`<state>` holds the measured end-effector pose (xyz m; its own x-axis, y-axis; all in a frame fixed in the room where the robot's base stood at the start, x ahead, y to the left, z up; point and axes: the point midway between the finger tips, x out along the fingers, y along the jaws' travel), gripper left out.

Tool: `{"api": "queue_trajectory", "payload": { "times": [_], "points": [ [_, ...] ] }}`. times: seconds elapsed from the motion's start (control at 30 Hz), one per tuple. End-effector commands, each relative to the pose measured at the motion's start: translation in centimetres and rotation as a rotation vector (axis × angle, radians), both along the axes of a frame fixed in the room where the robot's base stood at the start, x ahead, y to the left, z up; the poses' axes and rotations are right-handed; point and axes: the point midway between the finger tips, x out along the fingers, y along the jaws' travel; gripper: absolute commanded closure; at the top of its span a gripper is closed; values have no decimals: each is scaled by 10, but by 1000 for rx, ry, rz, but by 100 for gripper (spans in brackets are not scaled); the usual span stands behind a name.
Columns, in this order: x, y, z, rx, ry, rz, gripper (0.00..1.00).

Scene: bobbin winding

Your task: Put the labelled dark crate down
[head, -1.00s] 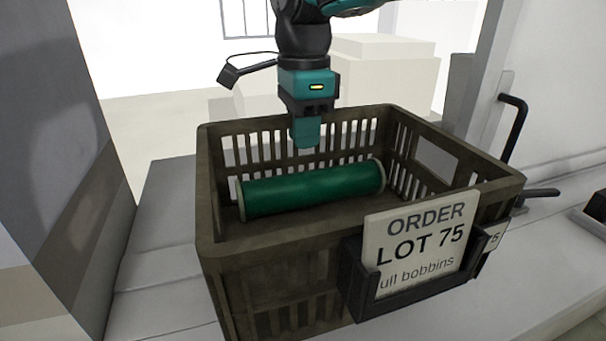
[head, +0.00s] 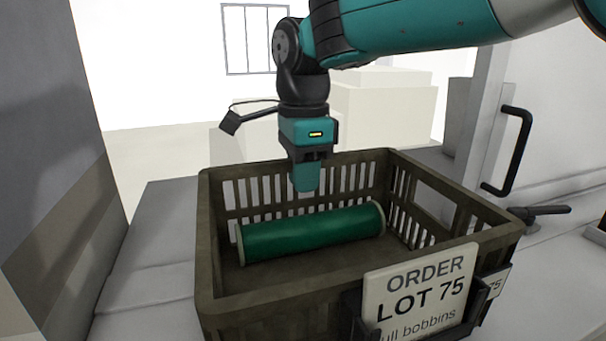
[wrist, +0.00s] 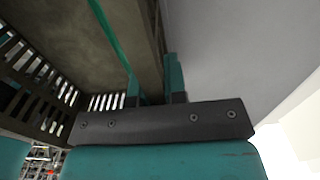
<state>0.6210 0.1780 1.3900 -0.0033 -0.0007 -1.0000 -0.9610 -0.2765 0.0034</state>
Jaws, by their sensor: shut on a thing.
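The labelled dark crate (head: 265,300) is an open, slatted box with a card (head: 420,290) reading "ORDER LOT 75" in a dark holder on its front. A green bobbin (head: 310,231) with pale ends lies inside it. My gripper (head: 306,178) points down at the crate's far wall. In the wrist view its two fingers (wrist: 154,84) sit on either side of the crate's wall (wrist: 148,48), shut on it. The crate's underside is hidden, so I cannot tell whether it touches the light surface below.
A light grey ledge (head: 160,225) shows left of the crate, beside a tall grey panel (head: 50,150). A black handle (head: 522,150) and a dark lever (head: 545,211) are close on the right. Pale boxes (head: 385,110) stand behind.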

Motion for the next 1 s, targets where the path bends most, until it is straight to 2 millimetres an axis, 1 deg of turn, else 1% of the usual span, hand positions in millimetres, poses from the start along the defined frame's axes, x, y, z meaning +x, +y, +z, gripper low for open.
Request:
{"api": "queue_trajectory", "payload": {
  "times": [0.2,0.23,0.33,0.57,0.67,0.77,0.83,1.0],
  "points": [
    [0,0,-6,0,-1,0,100],
    [0,0,-7,0,-1,0,85],
    [0,0,-6,0,-1,0,62],
    [0,0,-6,0,0,0,62],
    [0,0,-2,0,-1,0,62],
    [1,0,8,2,-3,0,62],
    [1,1,19,4,-5,0,62],
    [1,1,58,4,-5,-1,62]
  ]
}}
